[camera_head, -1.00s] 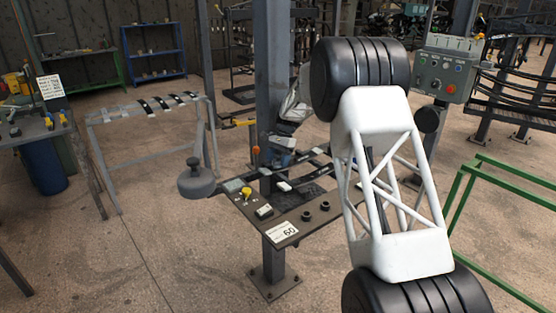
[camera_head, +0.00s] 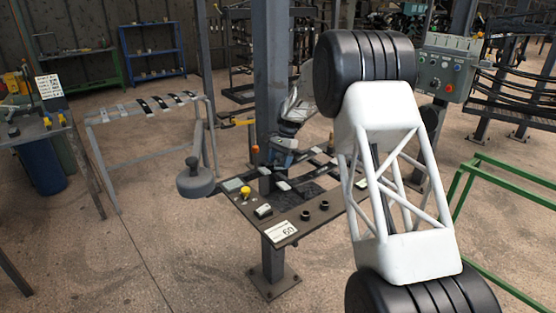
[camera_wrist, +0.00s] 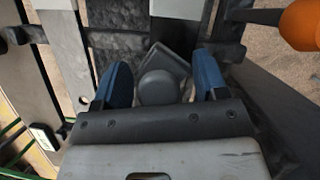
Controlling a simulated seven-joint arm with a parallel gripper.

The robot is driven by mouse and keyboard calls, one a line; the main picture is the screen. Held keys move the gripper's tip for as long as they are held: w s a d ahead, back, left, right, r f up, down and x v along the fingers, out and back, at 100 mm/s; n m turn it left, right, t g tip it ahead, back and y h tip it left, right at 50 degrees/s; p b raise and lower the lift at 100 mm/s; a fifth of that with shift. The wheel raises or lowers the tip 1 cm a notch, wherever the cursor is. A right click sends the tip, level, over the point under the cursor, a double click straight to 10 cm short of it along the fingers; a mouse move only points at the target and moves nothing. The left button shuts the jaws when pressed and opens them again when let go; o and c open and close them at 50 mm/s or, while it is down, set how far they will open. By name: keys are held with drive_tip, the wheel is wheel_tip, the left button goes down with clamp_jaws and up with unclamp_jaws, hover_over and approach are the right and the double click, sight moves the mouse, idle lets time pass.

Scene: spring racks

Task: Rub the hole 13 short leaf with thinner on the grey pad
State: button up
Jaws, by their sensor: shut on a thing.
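My gripper (camera_wrist: 160,82) shows two blue fingers in the wrist view, shut on a dark grey block with a round knob (camera_wrist: 159,87), which looks like the grey pad. In the head view my gripper (camera_head: 284,146) is over the bench beside the post, partly hidden by my arm; the pad cannot be made out there. Dark leaves with pale sections lie beneath, one pale section (camera_wrist: 62,35) left of the fingers and another (camera_wrist: 180,8) beyond the pad. Whether the pad touches a leaf is unclear. I cannot tell which leaf is the hole 13 short leaf, nor see any thinner.
The bench (camera_head: 249,211) carries a number card (camera_head: 282,232), a yellow knob (camera_head: 246,192) and two dark cups. A steel post (camera_head: 271,90) rises beside the bench. A grey weight (camera_head: 195,180) stands at left.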

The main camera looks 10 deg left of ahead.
idle(0.7)
drive_tip(key=shift+w+a+f, duration=0.1)
drive_tip(key=shift+w+a, duration=0.5)
drive_tip(key=shift+w, duration=0.05)
drive_tip(key=shift+s+d, duration=0.15)
idle(0.3)
drive_tip(key=shift+s+d, duration=0.55)
drive_tip(key=shift+w+a, duration=0.15)
idle(0.4)
drive_tip(key=shift+w+a, duration=0.55)
idle(0.3)
